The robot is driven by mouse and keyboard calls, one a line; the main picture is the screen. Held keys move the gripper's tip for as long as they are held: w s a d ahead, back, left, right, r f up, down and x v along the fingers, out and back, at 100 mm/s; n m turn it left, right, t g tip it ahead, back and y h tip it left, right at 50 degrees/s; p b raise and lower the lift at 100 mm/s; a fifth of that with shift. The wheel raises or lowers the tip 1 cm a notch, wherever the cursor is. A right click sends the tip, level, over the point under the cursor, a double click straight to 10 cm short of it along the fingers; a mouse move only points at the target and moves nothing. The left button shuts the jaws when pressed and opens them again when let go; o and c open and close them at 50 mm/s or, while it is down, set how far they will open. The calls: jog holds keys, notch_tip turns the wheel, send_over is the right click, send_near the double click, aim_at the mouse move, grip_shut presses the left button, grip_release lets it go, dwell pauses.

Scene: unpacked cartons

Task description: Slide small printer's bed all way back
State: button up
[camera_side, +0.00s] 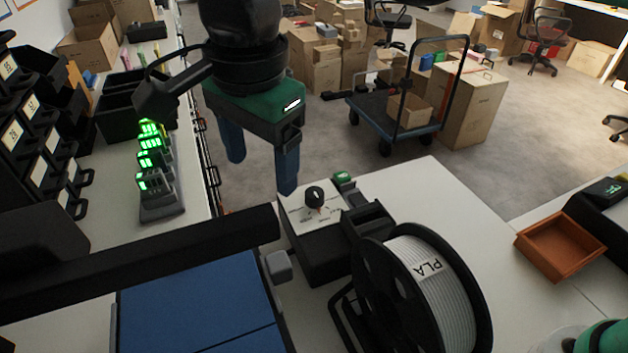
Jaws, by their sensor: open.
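The small printer's bed is a flat blue plate (195,305) at the lower left, cut off by the bottom edge of the picture. A dark beam (150,255) crosses over its far edge, so I cannot tell how far back it sits. A black control box with a light top and a round knob (314,196) stands to the right of the bed. My gripper (262,176) has a green body and two blue fingers. It is open and empty, up beyond the beam, apart from the bed, with one finger near the control box's left edge.
A black spool of white filament marked PLA (425,290) stands right of the control box. A charger with green lights (155,170) and black bins (30,130) are at the left. An orange tray (561,246) lies at the right. White table shows between spool and tray.

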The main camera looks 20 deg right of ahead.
jog(key=w+f+n, duration=0.2)
jog(key=f+n, duration=0.2)
jog(key=w+a+f+n+t, duration=0.1)
jog(key=w+f+n, duration=0.1)
jog(key=f+n, duration=0.2)
jog(key=w+a+f+n+t, duration=0.1)
jog(key=w+f+n, duration=0.2)
jog(key=f, duration=0.3)
jog(key=shift+f+n, duration=0.15)
jog(key=shift+n, duration=0.35)
jog(key=s, duration=0.4)
jog(key=w, duration=0.7)
jog(key=v, duration=1)
jog(key=d+r+t, duration=0.1)
jog(key=d+r, duration=0.2)
jog(key=d, duration=0.6)
jog(key=s+d+f+t, duration=0.1)
jog(key=s+d, duration=0.4)
jog(key=d, duration=0.5)
jog(key=s+d+f+t, duration=0.1)
jog(key=s+d+f, duration=0.2)
jog(key=d, duration=0.7)
jog(key=shift+s+f+t, duration=0.35)
jog(key=shift+s+t, duration=0.05)
jog(key=shift+s, duration=0.85)
